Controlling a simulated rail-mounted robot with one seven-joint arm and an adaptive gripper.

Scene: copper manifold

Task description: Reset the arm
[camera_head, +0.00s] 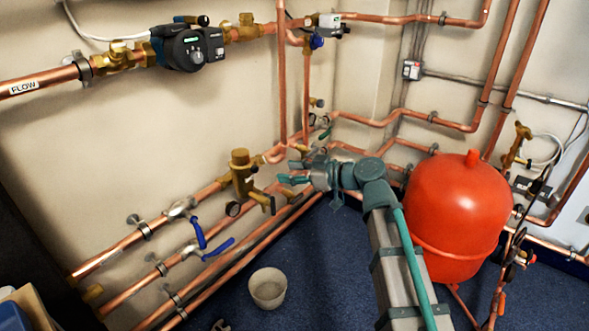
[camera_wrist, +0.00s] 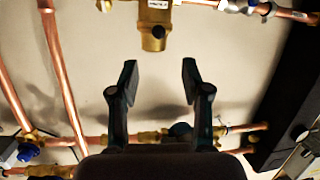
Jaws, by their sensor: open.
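My gripper (camera_head: 293,172) is in the middle of the head view, near the copper pipes on the wall, with its fingers pointing left. In the wrist view my gripper (camera_wrist: 158,80) shows two dark fingers spread apart with nothing between them. A brass valve body (camera_head: 243,172) is on the pipe just left of the gripper in the head view. A brass fitting (camera_wrist: 153,25) lies beyond the fingertips in the wrist view, with a visible gap.
A red tank (camera_head: 458,205) stands right of my arm. Blue-handled valves (camera_head: 198,232) sit on the lower left pipes. A pump (camera_head: 188,47) is on the upper pipe. A pale bucket (camera_head: 268,288) stands on the blue floor (camera_head: 325,270), which is partly clear around it.

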